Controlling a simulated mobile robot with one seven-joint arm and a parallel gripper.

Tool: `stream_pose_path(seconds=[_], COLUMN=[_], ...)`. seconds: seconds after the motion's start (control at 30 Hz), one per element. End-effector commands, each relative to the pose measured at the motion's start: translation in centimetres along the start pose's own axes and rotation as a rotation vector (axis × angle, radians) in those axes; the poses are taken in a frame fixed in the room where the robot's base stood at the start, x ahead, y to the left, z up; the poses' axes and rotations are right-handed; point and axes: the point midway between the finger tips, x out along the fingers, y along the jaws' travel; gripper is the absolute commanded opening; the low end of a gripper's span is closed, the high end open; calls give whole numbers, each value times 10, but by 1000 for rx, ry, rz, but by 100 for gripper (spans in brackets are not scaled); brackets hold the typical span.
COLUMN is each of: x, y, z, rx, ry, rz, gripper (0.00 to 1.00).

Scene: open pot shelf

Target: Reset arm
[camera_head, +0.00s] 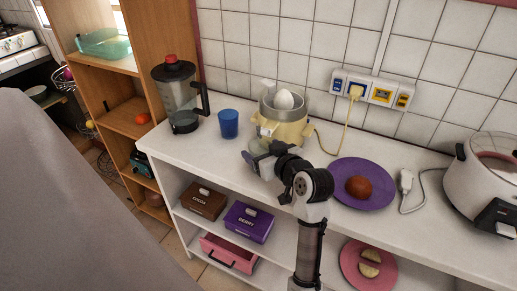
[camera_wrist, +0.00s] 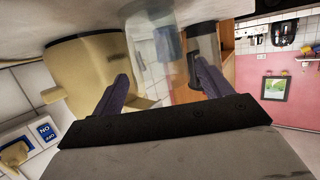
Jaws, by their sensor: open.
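My gripper (camera_head: 258,158) is in front of the cream juicer (camera_head: 290,131), over the front part of the white counter. It also shows in the wrist view (camera_wrist: 162,82), where its two purple-grey fingers stand apart with nothing held between them. The juicer's cream body (camera_wrist: 85,72) is close beside the left finger in that view. A see-through shape and a clear jug with a black handle (camera_wrist: 204,45) show beyond the fingers. My arm hides part of the counter and shelf in the head view.
A blue cup (camera_head: 228,124) and clear blender jug (camera_head: 178,95) stand left of the juicer. A purple plate (camera_head: 378,198) with a brown round item is to the right, then a white cooker (camera_head: 482,182). Boxes and a pink plate (camera_head: 356,279) occupy the shelf below. A yellow cord runs to wall sockets.

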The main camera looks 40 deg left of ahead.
Motion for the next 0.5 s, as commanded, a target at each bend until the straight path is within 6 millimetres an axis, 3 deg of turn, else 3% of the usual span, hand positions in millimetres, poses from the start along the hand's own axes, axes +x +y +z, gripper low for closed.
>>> stream_pose_path(seconds=[0.3, 0.5], x=[-72, -98], y=[0, 0], z=[1, 0], rx=[-1, -2], ry=[3, 2], rz=[3, 0], gripper=[78, 78])
